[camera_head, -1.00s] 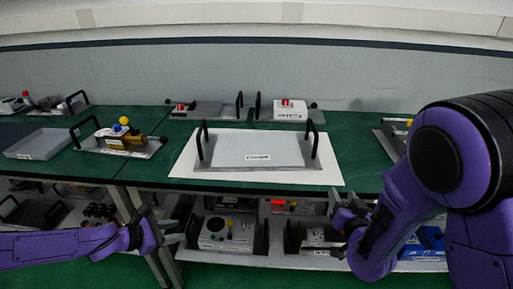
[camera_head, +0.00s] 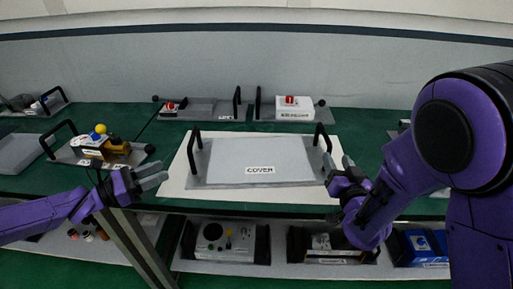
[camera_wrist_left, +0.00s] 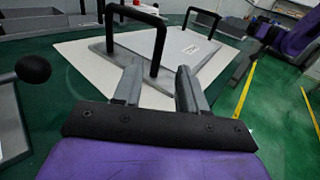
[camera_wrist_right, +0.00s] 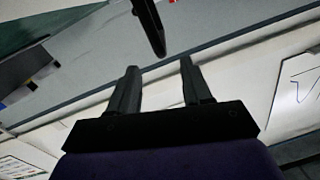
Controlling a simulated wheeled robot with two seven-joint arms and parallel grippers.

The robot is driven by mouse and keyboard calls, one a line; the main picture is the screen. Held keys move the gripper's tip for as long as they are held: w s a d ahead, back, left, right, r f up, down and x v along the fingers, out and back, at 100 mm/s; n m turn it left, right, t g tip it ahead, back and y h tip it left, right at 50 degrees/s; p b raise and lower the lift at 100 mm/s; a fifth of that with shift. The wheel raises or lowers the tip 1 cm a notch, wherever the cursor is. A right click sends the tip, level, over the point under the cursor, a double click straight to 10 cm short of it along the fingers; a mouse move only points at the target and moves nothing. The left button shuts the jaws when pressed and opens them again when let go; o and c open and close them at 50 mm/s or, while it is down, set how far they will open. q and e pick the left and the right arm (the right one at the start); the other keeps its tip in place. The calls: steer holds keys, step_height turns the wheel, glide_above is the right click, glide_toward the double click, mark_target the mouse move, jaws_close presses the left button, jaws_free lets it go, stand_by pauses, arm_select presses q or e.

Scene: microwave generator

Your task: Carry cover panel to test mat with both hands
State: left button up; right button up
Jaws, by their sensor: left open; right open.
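The cover panel (camera_head: 250,158), a pale plate labelled COVER on a grey base, lies flat on a white mat (camera_head: 175,188) on the green table. Black upright handles stand at its left end (camera_head: 190,150) and right end (camera_head: 328,138). My left gripper (camera_head: 156,175) is open and empty, left of and in front of the left handle. In the left wrist view the near handle (camera_wrist_left: 160,48) rises just beyond my open fingers (camera_wrist_left: 158,85). My right gripper (camera_head: 338,163) is open and empty beside the right handle, apart from it. In the right wrist view a black bar (camera_wrist_right: 150,25) stands ahead of the fingers.
Trays with devices stand behind the panel: one with a red-topped white box (camera_head: 294,107), another with a red knob (camera_head: 170,105). A tray with a yellow ball (camera_head: 100,129) sits to the left. A lower shelf holds boxes (camera_head: 225,240). The green table beside the mat is mostly clear.

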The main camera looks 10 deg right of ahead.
arm_select(q)
steer(key=shift+w, duration=0.35)
steer(key=shift+s+r, duration=0.25)
steer(key=shift+s, duration=0.15)
steer(key=shift+d, duration=0.1)
arm_select(e)
steer(key=shift+r, duration=0.25)
arm_select(q)
glide_above(195, 173)
steer(key=shift+w+a+f, duration=0.1)
steer(key=shift+w+a, duration=0.1)
steer(key=shift+w, duration=0.2)
arm_select(e)
steer(key=w, duration=0.7)
steer(key=w+d, duration=0.1)
steer(key=w, duration=0.2)
steer(key=shift+w+f, duration=0.1)
steer(key=shift+w, duration=0.25)
arm_select(q)
jaws_close()
arm_select(e)
jaws_close()
arm_select(q)
steer(key=shift+s+d, duration=0.1)
arm_select(e)
steer(key=shift+a, duration=0.1)
